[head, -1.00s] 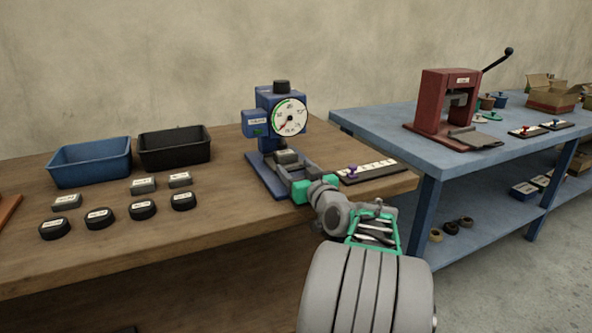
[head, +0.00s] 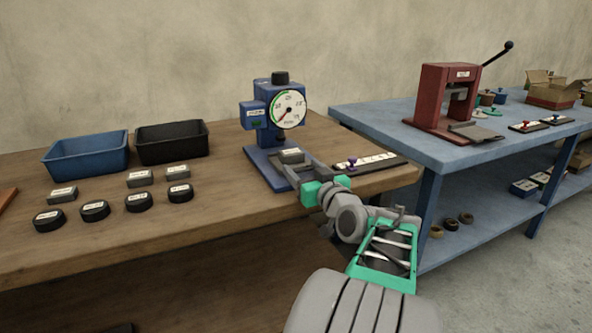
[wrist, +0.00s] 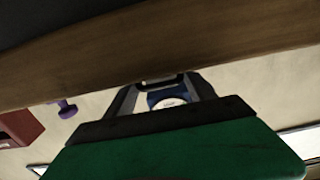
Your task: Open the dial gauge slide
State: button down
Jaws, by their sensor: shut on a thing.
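The dial gauge (head: 263,122) is a blue stand with a round white dial, standing at the right end of the wooden bench. Its grey slide (head: 288,168) sticks out at the front, with a grey labelled block (head: 291,155) on it. My gripper (head: 306,172) is shut on the slide's front end, and my fingers partly hide that end. In the wrist view, my gripper (wrist: 160,86) closes on a dark bar, with the white dial (wrist: 170,102) partly seen beyond it.
Blue (head: 88,157) and black (head: 172,142) bins stand at the back left. Several labelled blocks and dark discs lie in front of them. A dark strip with a purple knob (head: 352,164) lies right of the gauge. A blue table (head: 400,118) with a red press (head: 447,95) stands farther right.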

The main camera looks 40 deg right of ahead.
jog(key=b+v, duration=0.1)
jog(key=v, duration=0.3)
jog(key=shift+c, duration=1.8)
grip_release()
jog(key=p+v, duration=0.1)
jog(key=v, duration=0.6)
jog(key=shift+s+a, duration=0.2)
jog(key=shift+s, duration=0.15)
